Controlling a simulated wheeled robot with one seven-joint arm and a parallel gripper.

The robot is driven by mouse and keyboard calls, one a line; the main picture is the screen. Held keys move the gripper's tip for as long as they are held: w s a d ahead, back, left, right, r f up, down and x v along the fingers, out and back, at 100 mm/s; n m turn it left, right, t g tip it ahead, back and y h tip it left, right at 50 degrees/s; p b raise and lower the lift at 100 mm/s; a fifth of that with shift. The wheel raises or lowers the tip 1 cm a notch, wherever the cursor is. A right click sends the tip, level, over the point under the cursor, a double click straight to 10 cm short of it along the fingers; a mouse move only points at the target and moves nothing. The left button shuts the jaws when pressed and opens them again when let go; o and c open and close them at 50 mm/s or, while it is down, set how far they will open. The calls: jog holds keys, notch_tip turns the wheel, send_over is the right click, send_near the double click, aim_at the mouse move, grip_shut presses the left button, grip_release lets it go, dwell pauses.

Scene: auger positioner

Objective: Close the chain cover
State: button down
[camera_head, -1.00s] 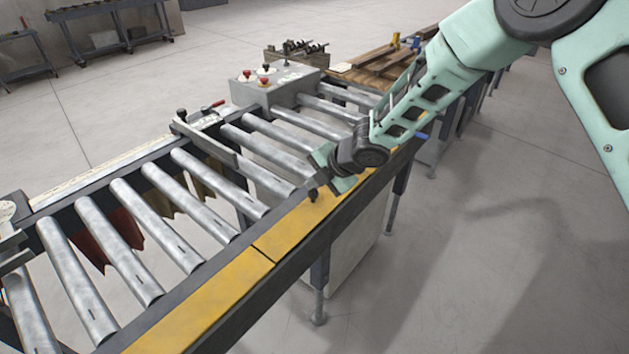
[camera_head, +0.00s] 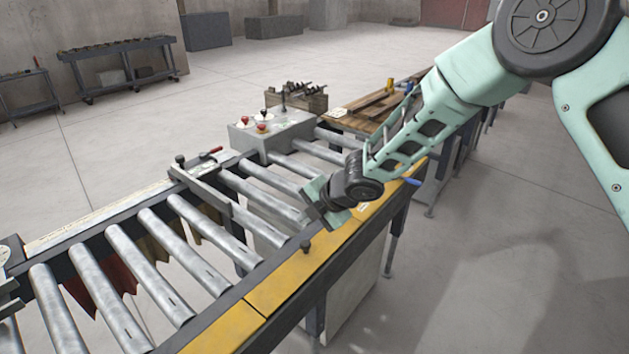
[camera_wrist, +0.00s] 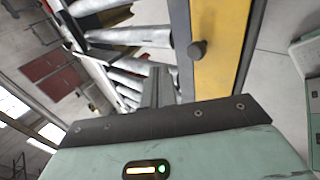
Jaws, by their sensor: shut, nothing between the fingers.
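The chain cover appears to be the yellow panel (camera_head: 275,291) along the near side rail of the roller conveyor. It looks flat along the rail, but I cannot tell whether it is fully closed. A dark knob (camera_head: 305,247) stands on it. In the wrist view the yellow panel (camera_wrist: 218,40) runs beside the rollers with the knob (camera_wrist: 196,50) on its edge. My gripper (camera_head: 318,208) is shut and empty, just above and beyond the knob, apart from it.
Steel rollers (camera_head: 150,245) fill the conveyor, with a guide bar (camera_head: 203,190) across them. A grey control box (camera_head: 272,135) with red buttons stands on the far side. A wooden bench (camera_head: 365,110) is beyond. The floor at the right is clear.

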notch_tip(320, 180, up, 9)
jog(key=p, duration=0.4)
jog(key=s+d+f+m+g+h+b, duration=0.1)
jog(key=s+d+m+h+b, duration=0.1)
jog(key=s+d+m+b, duration=0.2)
jog(key=s+d+f+m+g+h+b, duration=0.1)
jog(key=s+d+m+b, duration=0.4)
jog(key=s+m, duration=0.5)
jog(key=s+d+f+m+g+h+b, duration=0.2)
jog(key=s+d+m+b, duration=0.3)
jog(key=s, duration=1.6)
jog(key=d+m+h, duration=0.1)
jog(key=d, duration=0.1)
jog(key=shift+d+f+m, duration=0.15)
jog(key=shift+d+m, duration=0.25)
